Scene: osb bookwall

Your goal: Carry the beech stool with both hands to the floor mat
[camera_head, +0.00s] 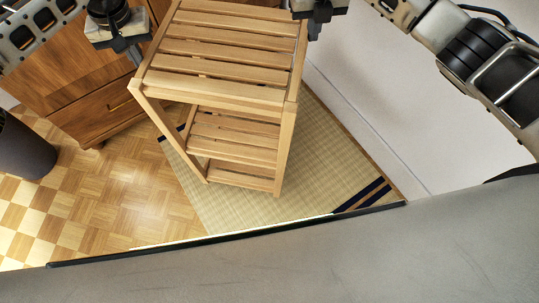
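The beech stool (222,48) has a slatted top and a slatted lower shelf, and fills the upper middle of the head view. Its lower part shows over the woven floor mat (330,165), which has dark striped ends. I cannot tell whether its feet touch the mat. My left gripper (133,52) is at the left edge of the stool's top. My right gripper (313,28) is at the right edge of the top, near the upper picture border. The fingertips of both are too hidden to show whether they are shut on the stool.
A wooden drawer cabinet (75,75) stands at the left, close to the stool. A dark round bin-like object (24,147) is at the left edge. A pale wall (390,110) runs along the mat's right side. Checkered parquet (110,205) lies open at the lower left.

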